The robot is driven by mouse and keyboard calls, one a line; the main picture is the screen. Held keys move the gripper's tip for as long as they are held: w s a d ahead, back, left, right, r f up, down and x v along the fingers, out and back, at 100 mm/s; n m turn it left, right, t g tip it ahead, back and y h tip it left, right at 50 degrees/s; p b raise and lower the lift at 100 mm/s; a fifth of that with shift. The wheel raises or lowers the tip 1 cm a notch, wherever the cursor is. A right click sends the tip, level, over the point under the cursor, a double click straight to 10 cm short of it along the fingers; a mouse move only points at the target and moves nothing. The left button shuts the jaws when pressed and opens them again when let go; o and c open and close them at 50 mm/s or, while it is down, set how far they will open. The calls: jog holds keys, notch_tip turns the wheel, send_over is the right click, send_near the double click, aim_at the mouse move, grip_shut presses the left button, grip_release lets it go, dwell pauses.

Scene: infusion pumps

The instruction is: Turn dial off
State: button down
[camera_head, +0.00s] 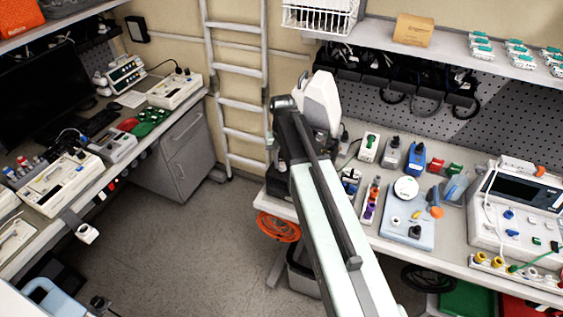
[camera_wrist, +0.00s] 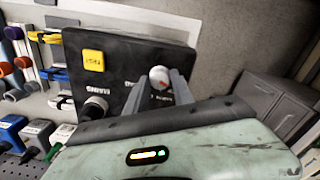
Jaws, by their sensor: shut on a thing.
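In the wrist view, a round dial (camera_wrist: 159,74) with a pale face and a red mark stands on the sloping face of a black box (camera_wrist: 125,58). My gripper (camera_wrist: 162,80) has one grey finger on each side of the dial and is shut on it. The dial's lower part is partly hidden between the fingers. In the head view, the black box (camera_head: 278,178) is mostly hidden behind my arm. It stands at the left end of the right bench. The fingers and dial cannot be made out there.
A ladder (camera_head: 238,103) leans behind. The floor (camera_head: 190,245) left of my arm is clear.

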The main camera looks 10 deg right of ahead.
aim_at(282, 164)
jog(key=shift+w, duration=0.1)
jog(key=c, duration=1.1)
grip_release()
notch_tip(282, 164, up, 8)
jog(key=p, duration=0.8)
jog(key=shift+f, duration=0.1)
